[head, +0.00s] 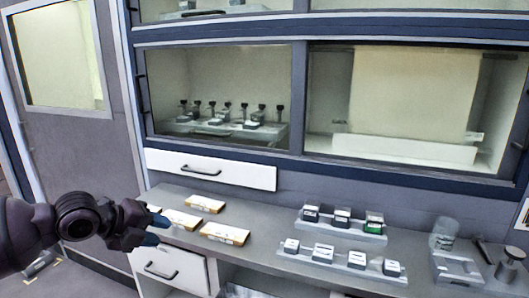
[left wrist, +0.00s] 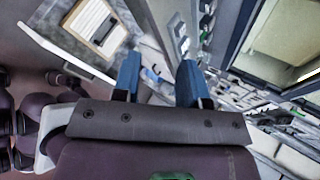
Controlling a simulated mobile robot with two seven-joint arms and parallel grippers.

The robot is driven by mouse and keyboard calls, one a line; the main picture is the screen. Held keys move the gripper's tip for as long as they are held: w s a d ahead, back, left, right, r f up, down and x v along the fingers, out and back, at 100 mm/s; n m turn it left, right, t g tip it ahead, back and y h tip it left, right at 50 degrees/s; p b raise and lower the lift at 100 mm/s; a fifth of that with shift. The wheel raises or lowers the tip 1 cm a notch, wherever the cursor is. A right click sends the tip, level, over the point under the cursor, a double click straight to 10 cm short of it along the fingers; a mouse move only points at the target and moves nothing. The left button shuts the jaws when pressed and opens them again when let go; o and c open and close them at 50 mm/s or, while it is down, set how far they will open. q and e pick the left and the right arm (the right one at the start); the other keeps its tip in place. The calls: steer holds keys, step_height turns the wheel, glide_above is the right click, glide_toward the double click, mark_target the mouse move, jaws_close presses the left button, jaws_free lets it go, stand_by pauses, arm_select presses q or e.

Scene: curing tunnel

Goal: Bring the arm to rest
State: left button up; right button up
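My left arm comes in from the left in the head view. Its gripper (head: 157,229) is in the air in front of the left end of the grey bench (head: 270,216). In the left wrist view its two blue-tipped fingers (left wrist: 158,80) stand apart with nothing between them. My right gripper is in neither view.
Several yellowish packets (head: 206,203) lie on the bench near my left gripper. Two racks (head: 345,233) of small boxes stand to the right, with a clear jar (head: 444,232) beyond. A drawer (head: 210,169) and glazed cabinet are behind. A door (head: 75,140) stands left.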

arm_select(q)
steer(key=s+d+f+n+t+b, duration=0.1)
steer(key=s+d+f+n+t, duration=0.15)
steer(key=f+n, duration=0.5)
steer(key=s+d+f+n+t+b, duration=0.1)
steer(key=d+f+n+t, duration=0.3)
steer(key=n, duration=0.6)
steer(key=s+a+f+n+g+y, duration=0.1)
steer(key=s+a+f+n+y, duration=0.2)
steer(key=s+f, duration=0.9)
steer(key=s+a+f+n+g+y+b, duration=0.1)
steer(key=s+a+f+n+g+y, duration=0.1)
steer(key=s+a+f+n+y, duration=0.2)
steer(key=s+a+f+n, duration=0.3)
steer(key=s+f, duration=0.5)
steer(key=s, duration=0.1)
steer(key=shift+s, duration=0.15)
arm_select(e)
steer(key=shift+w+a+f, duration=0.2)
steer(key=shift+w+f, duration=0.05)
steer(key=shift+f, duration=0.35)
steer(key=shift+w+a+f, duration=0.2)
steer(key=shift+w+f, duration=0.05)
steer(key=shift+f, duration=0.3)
arm_select(q)
steer(key=shift+n, duration=0.25)
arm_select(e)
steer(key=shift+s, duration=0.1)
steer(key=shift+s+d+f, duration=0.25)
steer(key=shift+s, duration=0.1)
